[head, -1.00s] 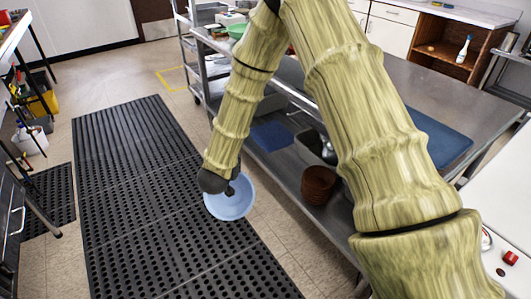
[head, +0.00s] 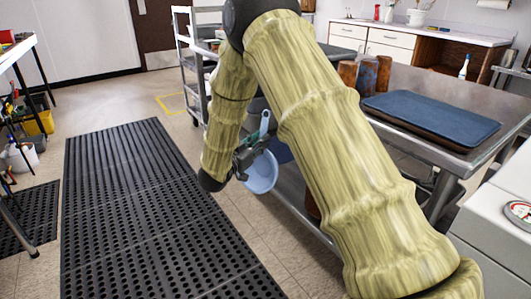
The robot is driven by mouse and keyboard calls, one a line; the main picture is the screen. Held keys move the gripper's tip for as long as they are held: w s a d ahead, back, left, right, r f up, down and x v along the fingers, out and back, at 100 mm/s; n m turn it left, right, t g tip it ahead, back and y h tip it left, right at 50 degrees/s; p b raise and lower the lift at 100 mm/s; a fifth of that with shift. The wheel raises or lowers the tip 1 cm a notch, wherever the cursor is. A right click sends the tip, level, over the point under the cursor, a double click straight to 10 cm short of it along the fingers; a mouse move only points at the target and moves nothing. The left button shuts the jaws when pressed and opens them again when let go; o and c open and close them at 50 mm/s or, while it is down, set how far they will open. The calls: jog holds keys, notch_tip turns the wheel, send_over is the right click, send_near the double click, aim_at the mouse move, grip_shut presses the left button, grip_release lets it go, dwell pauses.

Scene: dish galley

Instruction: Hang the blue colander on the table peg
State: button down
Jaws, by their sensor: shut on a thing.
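The blue colander (head: 262,174) is a light-blue bowl held low in the air between the black floor mat and the metal table. It looks tilted, with part of it behind my gripper. My gripper (head: 247,160), dark and partly hidden by my arm, is shut on the colander near its upper left edge. The metal table (head: 410,78) lies to the right, partly covered by my arm. I cannot pick out the table peg; my arm may hide it.
A blue mat on a dark board (head: 432,116) lies on the table, with several brown and grey cylinders (head: 368,75) behind it. A wheeled shelf cart (head: 188,62) stands at the back. The perforated black floor mat (head: 130,200) is clear.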

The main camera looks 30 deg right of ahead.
jog(key=shift+w+d+f+m+g+h+b, duration=0.1)
jog(key=shift+d+f+m+g+h+b, duration=0.1)
jog(key=shift+d+h+b, duration=0.35)
jog(key=shift+d+f+m+g+h+b, duration=0.1)
jog(key=shift+d+m+g+h+b, duration=0.15)
jog(key=shift+b, duration=0.45)
jog(key=shift+d+r+m+g+h+b, duration=0.25)
jog(key=shift+d+r+g+h+b, duration=0.25)
jog(key=shift+b, duration=0.4)
jog(key=shift+d, duration=0.2)
jog(key=d+f+b, duration=0.1)
jog(key=d+b, duration=0.1)
jog(key=d, duration=0.7)
jog(key=shift+w+d+f, duration=0.2)
jog(key=shift+w, duration=0.1)
jog(key=shift+f, duration=0.15)
jog(key=c, duration=1.1)
grip_release()
jog(key=shift+c, duration=0.2)
